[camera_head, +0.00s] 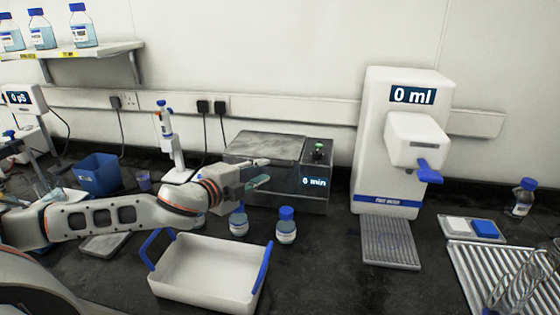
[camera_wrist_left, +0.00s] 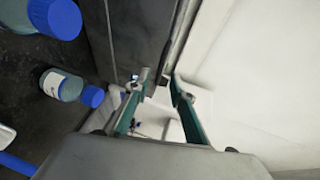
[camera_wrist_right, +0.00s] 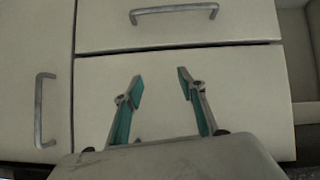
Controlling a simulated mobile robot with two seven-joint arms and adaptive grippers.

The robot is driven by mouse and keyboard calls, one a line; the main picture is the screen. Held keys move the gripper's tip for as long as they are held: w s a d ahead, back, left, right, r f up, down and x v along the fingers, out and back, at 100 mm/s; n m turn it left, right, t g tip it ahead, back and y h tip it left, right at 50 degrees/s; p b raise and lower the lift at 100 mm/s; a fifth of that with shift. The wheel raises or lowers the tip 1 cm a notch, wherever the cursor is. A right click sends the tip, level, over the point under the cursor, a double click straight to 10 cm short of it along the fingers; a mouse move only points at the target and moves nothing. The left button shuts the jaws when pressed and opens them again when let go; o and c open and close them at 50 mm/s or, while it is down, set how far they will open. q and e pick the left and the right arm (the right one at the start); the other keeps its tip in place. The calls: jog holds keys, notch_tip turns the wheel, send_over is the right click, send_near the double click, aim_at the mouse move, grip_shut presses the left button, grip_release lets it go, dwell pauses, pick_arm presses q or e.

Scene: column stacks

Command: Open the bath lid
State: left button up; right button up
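The bath is a dark grey metal box (camera_head: 300,203) with a "0 min" display, standing against the back wall in the head view. Its grey lid (camera_head: 268,146) lies flat and closed on top. My left gripper (camera_head: 262,172) is at the bath's front left, with its fingers near the lid's front edge. In the left wrist view the left gripper (camera_wrist_left: 158,82) is open, its fingertips apart near a long edge of the bath (camera_wrist_left: 140,35). I cannot tell whether they touch it. My right gripper (camera_wrist_right: 157,85) is open and empty, away from the bath.
Two blue-capped bottles (camera_head: 286,226) (camera_head: 238,221) stand in front of the bath, below my left gripper. A white basket (camera_head: 205,275) with blue handles is nearer. A white "0 ml" dispenser (camera_head: 375,135) stands right. My right gripper faces cabinet drawers (camera_wrist_right: 240,90).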

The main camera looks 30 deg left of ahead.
aim_at(275, 165)
pick_arm(q)
jog(key=shift+w+d, duration=0.15)
jog(key=shift+w, duration=0.35)
jog(key=shift+p+x, duration=0.5)
jog(key=shift+x, duration=2.4)
jog(key=shift+f, duration=0.1)
grip_shut()
